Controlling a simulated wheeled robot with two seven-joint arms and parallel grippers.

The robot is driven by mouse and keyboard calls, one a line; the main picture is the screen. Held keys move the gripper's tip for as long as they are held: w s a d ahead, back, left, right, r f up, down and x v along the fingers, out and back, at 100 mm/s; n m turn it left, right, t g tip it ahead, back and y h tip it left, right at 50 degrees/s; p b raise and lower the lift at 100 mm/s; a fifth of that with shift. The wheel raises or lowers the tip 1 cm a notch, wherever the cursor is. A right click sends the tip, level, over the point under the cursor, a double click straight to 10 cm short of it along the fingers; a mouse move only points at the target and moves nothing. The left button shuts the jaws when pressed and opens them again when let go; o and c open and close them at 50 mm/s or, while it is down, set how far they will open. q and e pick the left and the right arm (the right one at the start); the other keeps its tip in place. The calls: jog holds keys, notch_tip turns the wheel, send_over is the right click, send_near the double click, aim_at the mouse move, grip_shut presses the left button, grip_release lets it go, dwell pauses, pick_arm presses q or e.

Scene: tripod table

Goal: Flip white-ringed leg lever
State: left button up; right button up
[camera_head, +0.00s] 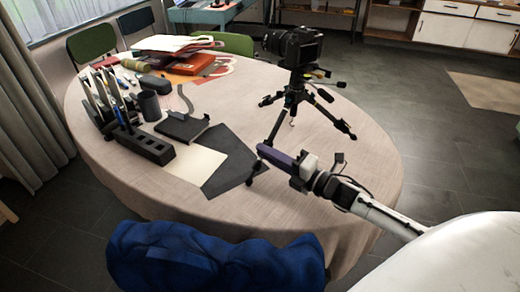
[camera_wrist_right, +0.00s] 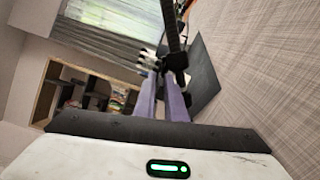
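The black tripod (camera_head: 293,85) stands on the round table with a camera (camera_head: 292,46) on top. Its near leg (camera_head: 275,128) runs down toward my right gripper (camera_head: 265,152), whose purple fingers point left beside the lower part of that leg. In the right wrist view the fingers (camera_wrist_right: 161,82) have a narrow gap between them, and I see nothing clearly held. A dark leg (camera_wrist_right: 173,25) with a black joint or lever (camera_wrist_right: 175,62) lies just beyond the tips. A small white-banded part (camera_wrist_right: 148,59) shows beside it, likely the white-ringed lever. My left gripper is out of view.
The pale cloth-covered table (camera_head: 340,175) is clear right of the tripod. A dark sheet (camera_head: 232,165), a black slotted holder (camera_head: 145,146) and books (camera_head: 185,62) lie to the left. A blue chair (camera_head: 205,260) stands at the near edge.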

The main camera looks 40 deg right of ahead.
jog(key=shift+x, duration=1.25)
jog(key=shift+c, duration=0.5)
grip_shut()
jog(key=shift+r, duration=0.15)
